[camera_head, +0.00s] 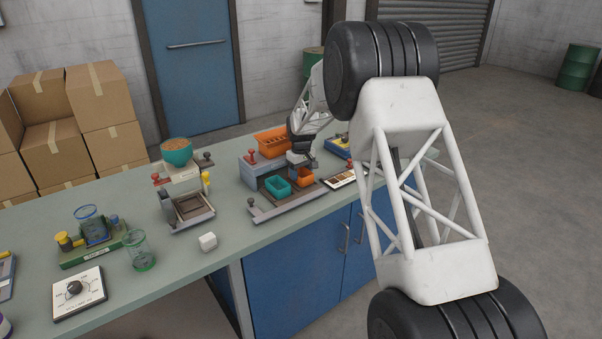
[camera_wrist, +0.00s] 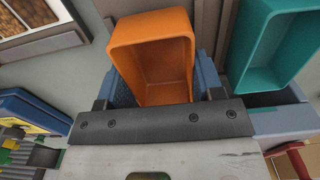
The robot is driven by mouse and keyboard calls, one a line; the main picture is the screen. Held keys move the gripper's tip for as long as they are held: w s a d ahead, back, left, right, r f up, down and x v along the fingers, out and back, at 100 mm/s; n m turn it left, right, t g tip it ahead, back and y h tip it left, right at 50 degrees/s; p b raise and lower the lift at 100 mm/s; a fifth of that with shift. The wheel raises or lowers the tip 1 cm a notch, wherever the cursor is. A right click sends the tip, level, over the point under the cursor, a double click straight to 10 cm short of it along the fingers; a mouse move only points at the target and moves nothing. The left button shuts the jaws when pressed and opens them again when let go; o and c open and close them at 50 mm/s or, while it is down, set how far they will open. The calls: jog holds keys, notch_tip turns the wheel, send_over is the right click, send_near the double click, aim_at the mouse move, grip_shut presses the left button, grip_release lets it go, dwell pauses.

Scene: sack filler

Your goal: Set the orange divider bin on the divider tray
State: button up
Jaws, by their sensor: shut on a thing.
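The small orange divider bin (camera_head: 305,181) is empty and open at the top. In the wrist view the orange bin (camera_wrist: 158,62) sits between the blue finger pads of my gripper (camera_wrist: 160,88), which is shut on it. In the head view my gripper (camera_head: 297,172) is partly hidden by my own wrist and the bin. The grey divider tray (camera_head: 262,213) lies below, in front of a grey-blue station. The orange bin is over the tray's right part, beside a teal bin (camera_head: 278,187). I cannot tell whether the orange bin touches the tray.
The teal bin (camera_wrist: 285,50) stands close to the right in the wrist view. A larger orange container (camera_head: 272,141) sits behind the station, with a red-knobbed lever (camera_head: 251,155) at its left. A sample card (camera_head: 341,180) lies right of the tray. A white cube (camera_head: 208,242) lies front left.

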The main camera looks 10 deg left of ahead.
jog(key=shift+f, duration=0.4)
dwell(1.4)
jog(key=o, duration=1.2)
jog(key=shift+c, duration=0.2)
jog(key=shift+r, duration=0.1)
notch_tip(320, 180, up, 8)
dwell(0.7)
